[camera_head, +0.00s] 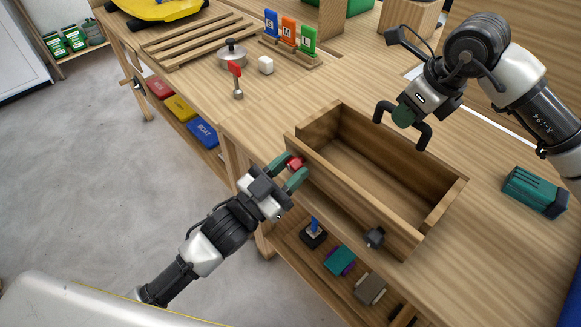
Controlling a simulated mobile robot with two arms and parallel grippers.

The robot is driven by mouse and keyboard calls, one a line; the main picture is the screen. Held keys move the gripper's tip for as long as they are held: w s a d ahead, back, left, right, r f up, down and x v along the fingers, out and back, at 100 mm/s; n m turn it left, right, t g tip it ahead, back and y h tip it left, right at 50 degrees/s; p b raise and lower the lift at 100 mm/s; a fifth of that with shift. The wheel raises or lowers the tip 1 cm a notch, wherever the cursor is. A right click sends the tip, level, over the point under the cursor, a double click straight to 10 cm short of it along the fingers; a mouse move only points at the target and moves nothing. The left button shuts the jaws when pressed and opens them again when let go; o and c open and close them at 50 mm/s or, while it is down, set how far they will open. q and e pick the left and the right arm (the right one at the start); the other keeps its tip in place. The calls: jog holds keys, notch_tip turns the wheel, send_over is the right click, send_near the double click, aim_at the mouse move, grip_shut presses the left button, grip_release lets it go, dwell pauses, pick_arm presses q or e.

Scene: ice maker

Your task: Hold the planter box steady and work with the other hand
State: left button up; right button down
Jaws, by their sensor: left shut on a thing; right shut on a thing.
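The planter box (437,215) is a long, open, empty wooden box on the workbench, centre right. A red knob-like piece (294,163) is at its near long wall, toward the left end. My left gripper (291,170) is shut on that red piece, with green fingertips on either side. A dark grey knob (374,237) is on the same wall, further right. A black U-shaped handle (423,137) stands at the far long wall, its ends meeting the rim. My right gripper (404,116) is shut on the handle's middle. Its far fingertip is hidden.
A green-and-dark block (535,192) lies right of the box. Colored bins (181,107) and small items (340,260) sit on the lower shelf.

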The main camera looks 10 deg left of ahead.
pick_arm(q)
jog(key=shift+f+m, duration=0.15)
jog(key=shift+m, duration=0.55)
jog(key=o, duration=0.9)
jog(key=shift+o, duration=0.2)
jog(key=shift+a, duration=0.1)
jog(key=v, duration=1.1)
jog(key=shift+s+a, duration=0.25)
jog(key=shift+a, duration=0.1)
notch_tip(320, 180, up, 7)
